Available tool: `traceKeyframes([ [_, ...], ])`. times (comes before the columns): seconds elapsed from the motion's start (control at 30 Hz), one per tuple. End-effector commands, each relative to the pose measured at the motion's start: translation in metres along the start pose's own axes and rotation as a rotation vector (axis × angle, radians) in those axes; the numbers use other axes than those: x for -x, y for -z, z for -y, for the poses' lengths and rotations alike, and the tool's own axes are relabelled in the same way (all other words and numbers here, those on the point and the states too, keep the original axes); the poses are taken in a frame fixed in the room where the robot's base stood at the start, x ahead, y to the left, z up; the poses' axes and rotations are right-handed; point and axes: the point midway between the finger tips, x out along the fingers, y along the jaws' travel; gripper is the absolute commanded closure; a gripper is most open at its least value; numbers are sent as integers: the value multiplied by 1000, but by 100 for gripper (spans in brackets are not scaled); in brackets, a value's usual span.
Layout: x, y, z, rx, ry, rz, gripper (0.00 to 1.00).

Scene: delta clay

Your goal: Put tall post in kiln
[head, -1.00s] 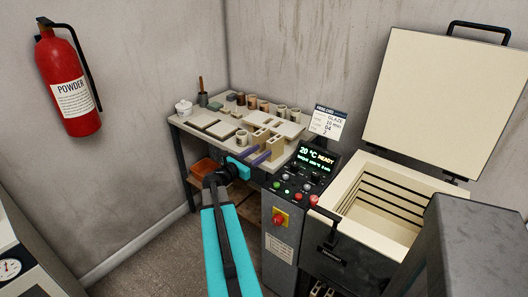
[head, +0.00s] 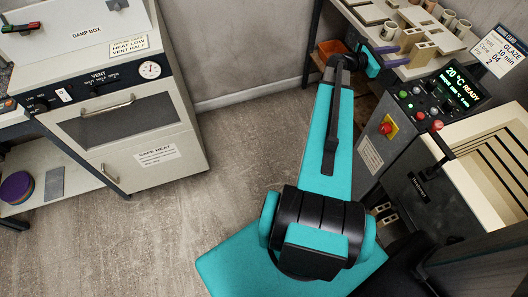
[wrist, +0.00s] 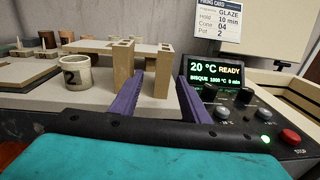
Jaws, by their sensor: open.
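Two tan posts with holes in their tops stand on the worktable: a left one (head: 411,38) and a right one (head: 424,52). In the wrist view the left post (wrist: 122,62) and the right post (wrist: 162,74) look similar in height, so I cannot tell which is the tall one. My gripper (head: 408,52) is open, its purple fingers reaching over the table toward the posts. In the wrist view the right post shows between the fingertips (wrist: 160,80); contact is unclear. The kiln (head: 458,190) stands open at the right, its pale ribbed chamber partly visible.
A mug marked 2 (wrist: 75,73) stands left of the posts. Pale slabs lie on the table (wrist: 30,72). The control box (head: 385,135) stands between table and kiln. A damp box cabinet (head: 150,130) is at the left. Floor between is clear (head: 225,150).

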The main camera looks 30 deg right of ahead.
Motion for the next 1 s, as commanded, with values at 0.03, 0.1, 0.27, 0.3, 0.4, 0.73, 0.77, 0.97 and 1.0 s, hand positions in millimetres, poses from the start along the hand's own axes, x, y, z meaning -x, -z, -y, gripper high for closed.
traceKeyframes([
  [0.03,9,11,-3,-19,-5,-23,58],
  [0.1,24,30,-7,-61,-9,-67,58],
  [0.27,77,93,-15,-189,-4,-214,58],
  [0.3,93,111,-16,-224,2,-256,58],
  [0.4,135,155,-15,-308,30,-363,58],
  [0.73,283,282,18,-516,208,-675,58],
  [0.77,296,292,23,-530,231,-699,58],
  [0.97,387,351,68,-603,406,-836,58],
  [1.0,404,361,79,-614,447,-857,58],
])
